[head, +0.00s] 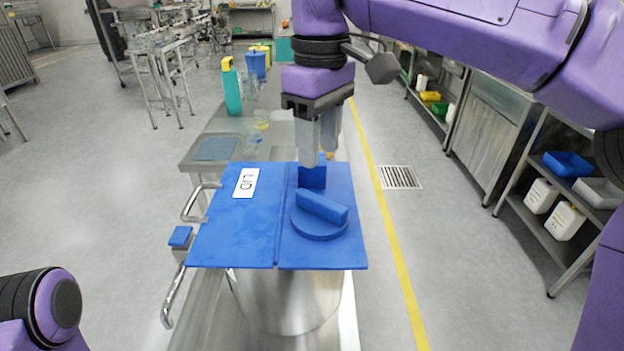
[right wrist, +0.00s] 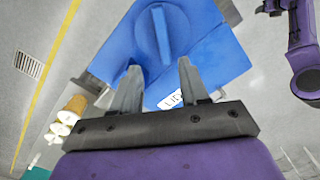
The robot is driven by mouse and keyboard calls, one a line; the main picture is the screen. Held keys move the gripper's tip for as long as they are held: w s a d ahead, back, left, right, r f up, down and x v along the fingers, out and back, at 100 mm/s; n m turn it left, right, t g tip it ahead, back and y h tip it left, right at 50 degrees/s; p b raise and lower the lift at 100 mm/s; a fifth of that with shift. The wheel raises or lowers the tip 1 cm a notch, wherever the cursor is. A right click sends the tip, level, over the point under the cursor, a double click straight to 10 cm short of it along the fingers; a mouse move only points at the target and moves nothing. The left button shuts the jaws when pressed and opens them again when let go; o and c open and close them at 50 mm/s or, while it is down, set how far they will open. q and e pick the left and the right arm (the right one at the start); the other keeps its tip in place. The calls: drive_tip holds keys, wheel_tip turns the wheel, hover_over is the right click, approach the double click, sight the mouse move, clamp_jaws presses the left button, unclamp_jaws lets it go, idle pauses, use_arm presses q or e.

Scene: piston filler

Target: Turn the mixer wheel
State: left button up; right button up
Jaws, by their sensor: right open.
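The mixer wheel (head: 319,225) is a round blue disc with a raised bar across it, on the right half of the blue lid (head: 240,225). The bar slants down to the right in the head view. The wheel (right wrist: 160,36) also shows in the right wrist view, ahead of the fingertips. My right gripper (head: 318,160) points down above the lid's far edge, behind the wheel and apart from it. It is open and empty; its fingers (right wrist: 158,67) stand apart in the right wrist view. My left gripper is not seen; only part of my left arm shows.
A blue block (head: 312,176) stands on the lid behind the wheel, near my right fingers. The lid covers a steel vessel (head: 290,300) with rail handles at its left. A teal bottle (head: 232,90) stands on the bench behind. Shelves (head: 545,215) line the right side.

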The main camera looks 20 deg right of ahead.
sight(320, 199)
drive_tip(key=s+f, duration=0.2)
drive_tip(key=f, duration=0.1)
drive_tip(key=shift+d+f, duration=0.1)
drive_tip(key=shift+f, duration=0.1)
drive_tip(key=f, duration=0.2)
drive_tip(key=w+f, duration=0.1)
drive_tip(key=f, duration=0.2)
drive_tip(key=shift+w+f, duration=0.15)
drive_tip(key=shift+f, duration=0.2)
drive_tip(key=shift+s, duration=0.35)
drive_tip(key=shift+w, duration=0.15)
clamp_jaws()
